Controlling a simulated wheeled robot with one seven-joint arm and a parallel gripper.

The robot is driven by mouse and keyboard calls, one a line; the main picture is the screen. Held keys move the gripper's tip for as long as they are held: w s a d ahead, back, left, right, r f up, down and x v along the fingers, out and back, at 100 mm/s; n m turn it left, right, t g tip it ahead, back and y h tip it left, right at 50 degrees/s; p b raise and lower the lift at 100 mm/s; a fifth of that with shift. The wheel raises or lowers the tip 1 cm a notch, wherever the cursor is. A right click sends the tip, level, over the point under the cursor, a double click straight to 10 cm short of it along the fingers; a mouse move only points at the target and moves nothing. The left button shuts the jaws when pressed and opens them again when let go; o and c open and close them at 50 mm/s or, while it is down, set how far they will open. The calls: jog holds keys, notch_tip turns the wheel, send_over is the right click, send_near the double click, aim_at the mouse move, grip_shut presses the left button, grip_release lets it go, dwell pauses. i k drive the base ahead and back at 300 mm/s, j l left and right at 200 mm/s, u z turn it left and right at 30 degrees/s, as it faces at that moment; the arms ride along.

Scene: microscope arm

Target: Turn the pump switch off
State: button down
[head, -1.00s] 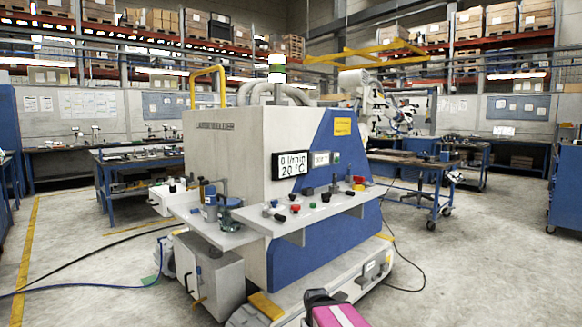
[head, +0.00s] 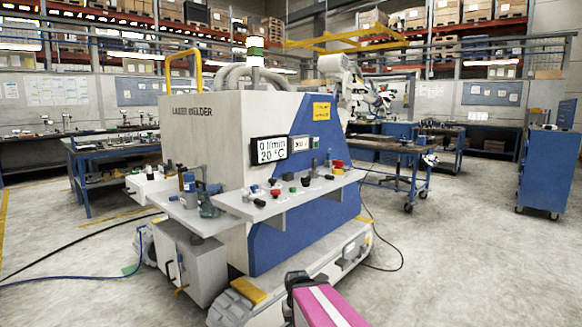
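The machine (head: 210,130), a grey and blue cabinet marked as a welder, stands in the middle of the head view. Its control shelf (head: 325,186) carries several small knobs and levers in black, red, green and blue. I cannot tell which of them is the pump switch, or how it is set. The display (head: 269,149) above the shelf reads 0 l/min and 20 °C. A smaller panel (head: 300,144) sits to its right. A pink and dark part of my arm shows at the bottom edge, below and in front of the shelf. My gripper's fingers do not show.
A side shelf (head: 185,214) with fittings juts out at the machine's left. Dark and blue hoses (head: 75,284) lie on the floor at left. A workbench (head: 392,150) stands behind at right, and a blue tool cabinet (head: 546,168) farther right. The floor at front right is clear.

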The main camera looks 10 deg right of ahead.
aim_at(306, 181)
jog(key=z, duration=0.65)
jog(key=k+j+z, duration=0.2)
jog(key=z, duration=0.15)
jog(key=k+j+z, duration=0.4)
jog(key=z, duration=0.25)
jog(key=k+j, duration=0.2)
jog(key=i, duration=0.45)
